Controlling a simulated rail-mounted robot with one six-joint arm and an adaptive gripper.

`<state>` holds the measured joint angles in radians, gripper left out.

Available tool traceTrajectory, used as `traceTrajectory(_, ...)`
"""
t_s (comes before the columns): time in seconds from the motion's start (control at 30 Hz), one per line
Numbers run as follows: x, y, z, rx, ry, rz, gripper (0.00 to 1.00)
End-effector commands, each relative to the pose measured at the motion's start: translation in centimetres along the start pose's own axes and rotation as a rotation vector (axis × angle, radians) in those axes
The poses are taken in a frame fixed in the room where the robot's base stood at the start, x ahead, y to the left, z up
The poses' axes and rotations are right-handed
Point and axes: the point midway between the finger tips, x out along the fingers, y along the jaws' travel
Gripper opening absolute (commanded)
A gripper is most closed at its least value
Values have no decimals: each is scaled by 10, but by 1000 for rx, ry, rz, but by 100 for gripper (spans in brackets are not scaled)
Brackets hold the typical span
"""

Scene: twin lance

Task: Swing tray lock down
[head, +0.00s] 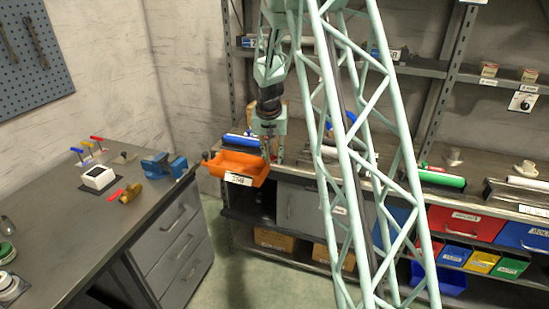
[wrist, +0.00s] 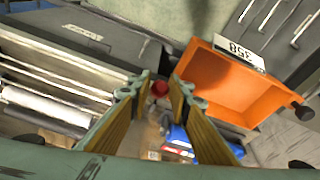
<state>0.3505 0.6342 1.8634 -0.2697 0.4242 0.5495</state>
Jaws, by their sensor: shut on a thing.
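An orange tray (head: 240,166) with a white number label sticks out at the front of the back bench. It also shows at the right of the wrist view (wrist: 225,80). My gripper (head: 270,150) is at the tray's right end, pointing down. In the wrist view, my gripper (wrist: 157,88) has its two fingers closed in around a small red knob (wrist: 160,88), just left of the tray. The red knob may be the tray lock's handle; the rest of the lock is hidden. A dark round knob (wrist: 305,112) sits at the tray's other end.
Blue and white rolls (head: 242,140) lie on the bench behind the tray. A grey workbench (head: 75,220) with a blue vise (head: 165,165) stands at left. Red drawers (head: 465,223) and coloured bins are at right. Floor shows between the benches.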

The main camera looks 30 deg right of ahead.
Motion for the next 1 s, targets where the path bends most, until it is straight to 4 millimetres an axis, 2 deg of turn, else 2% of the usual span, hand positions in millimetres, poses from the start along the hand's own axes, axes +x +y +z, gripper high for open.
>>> traceTrajectory(0.03, 8, -3, 6, -2, -3, -1, 0)
traceTrajectory(0.4, 21, -7, 20, -3, 0, -2, 0)
traceTrajectory(1.0, 25, -9, 22, -3, 3, -3, 0)
